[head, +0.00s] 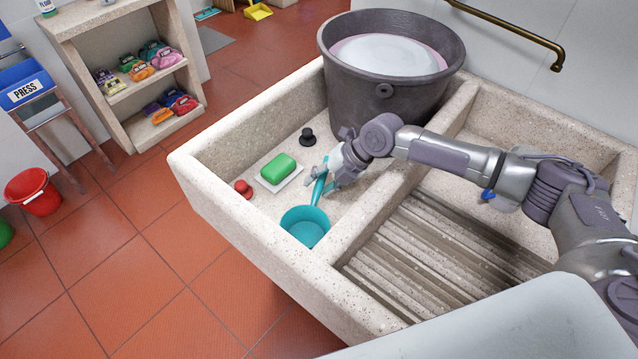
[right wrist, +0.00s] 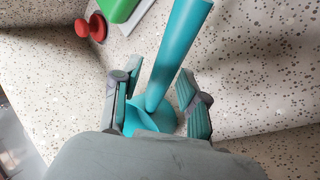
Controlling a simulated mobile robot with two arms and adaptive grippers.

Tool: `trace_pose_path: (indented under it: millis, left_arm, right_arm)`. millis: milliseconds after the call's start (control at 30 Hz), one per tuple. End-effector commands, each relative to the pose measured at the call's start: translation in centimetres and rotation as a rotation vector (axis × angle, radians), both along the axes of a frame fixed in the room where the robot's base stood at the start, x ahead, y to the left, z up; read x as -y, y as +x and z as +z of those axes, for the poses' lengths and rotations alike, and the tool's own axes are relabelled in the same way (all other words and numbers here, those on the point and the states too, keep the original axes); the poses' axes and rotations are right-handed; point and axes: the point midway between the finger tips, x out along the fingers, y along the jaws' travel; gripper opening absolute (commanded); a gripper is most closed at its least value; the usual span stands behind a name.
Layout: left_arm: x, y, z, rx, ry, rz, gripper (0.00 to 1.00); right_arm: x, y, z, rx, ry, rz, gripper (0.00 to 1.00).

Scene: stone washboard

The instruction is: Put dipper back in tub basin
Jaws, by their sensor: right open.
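A teal dipper (head: 305,226) with a long handle rests in the left basin of the stone washboard (head: 230,134), near its front corner. Its cup is at the front and its handle leans up toward my right gripper (head: 333,177). In the right wrist view, the dipper handle (right wrist: 178,50) passes between the two open fingers of my right gripper (right wrist: 160,97), with gaps at both sides. The lower part of the dipper is partly hidden behind the gripper body. My left gripper is not in view.
A green soap (head: 278,168) on a white dish, a red stopper (head: 243,188) and a black stopper (head: 308,137) lie in the same basin. A large dark tub (head: 375,100) with whitish contents stands behind. The ribbed washboard (head: 440,255) is at right. A divider wall runs between.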

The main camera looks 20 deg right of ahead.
Motion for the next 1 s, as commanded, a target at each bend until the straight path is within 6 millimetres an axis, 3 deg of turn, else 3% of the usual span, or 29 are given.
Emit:
trace_pose_path:
  millis: [300, 500, 1000]
  left_arm:
    - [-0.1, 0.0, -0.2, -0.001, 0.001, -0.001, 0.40]
    - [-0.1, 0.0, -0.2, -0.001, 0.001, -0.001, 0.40]
    - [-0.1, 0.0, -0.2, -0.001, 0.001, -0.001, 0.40]
  right_arm:
    - [3.6, -1.5, 5.5, 0.002, -0.001, -0.002, 0.43]
    - [5.2, -2.3, 8.2, 0.002, -0.002, 0.000, 0.43]
    - [5.7, -2.6, 9.2, 0.000, 0.000, 0.001, 0.43]
